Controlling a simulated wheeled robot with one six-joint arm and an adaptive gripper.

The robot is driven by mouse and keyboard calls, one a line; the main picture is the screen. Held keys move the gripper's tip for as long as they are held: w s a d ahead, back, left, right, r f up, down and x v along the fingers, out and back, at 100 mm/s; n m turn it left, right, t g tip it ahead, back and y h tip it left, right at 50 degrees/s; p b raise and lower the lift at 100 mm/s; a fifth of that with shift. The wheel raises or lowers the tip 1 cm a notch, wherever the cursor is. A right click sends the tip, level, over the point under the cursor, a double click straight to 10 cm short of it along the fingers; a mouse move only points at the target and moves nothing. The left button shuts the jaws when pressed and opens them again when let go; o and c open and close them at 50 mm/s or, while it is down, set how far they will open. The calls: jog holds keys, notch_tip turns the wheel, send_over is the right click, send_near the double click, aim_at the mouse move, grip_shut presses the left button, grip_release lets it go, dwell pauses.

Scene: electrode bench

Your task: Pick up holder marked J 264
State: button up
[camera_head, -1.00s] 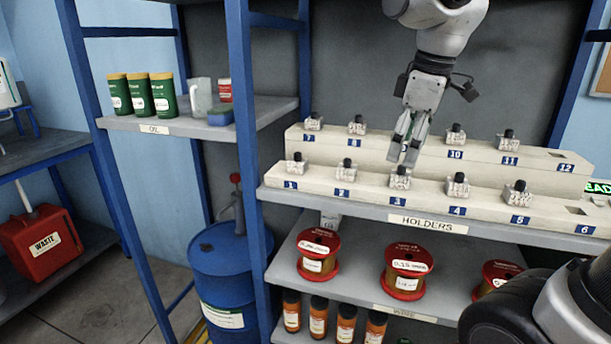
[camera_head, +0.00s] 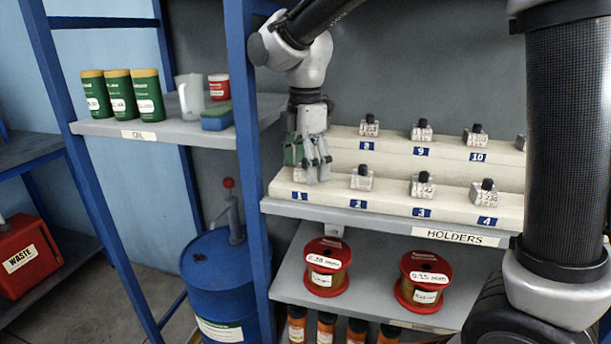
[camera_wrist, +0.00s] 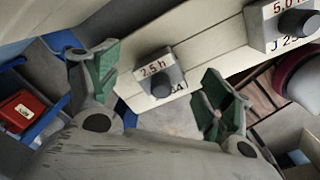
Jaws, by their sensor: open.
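My gripper (camera_head: 313,168) is at the left end of the front holder row, over position 1. In the wrist view my gripper (camera_wrist: 156,84) is open, with its green-padded fingers well apart. A small grey holder with a black knob (camera_wrist: 157,75) shows between the fingers, untouched as far as I can see. Its upper label reads 2.5 h. Its lower marking is mostly hidden by the knob and seems to end in 64. In the head view my fingers largely cover this holder (camera_head: 299,175).
Neighbouring holders stand at position 2 (camera_head: 361,179), position 3 (camera_head: 422,187) and position 4. The wrist view shows a holder labelled 5.0 h and J 25-something (camera_wrist: 288,22). A back row (camera_head: 400,146) stands behind. A blue post (camera_head: 247,130) is close on the left.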

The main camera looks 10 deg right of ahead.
jog(key=shift+f, duration=0.25)
jog(key=c, duration=1.7)
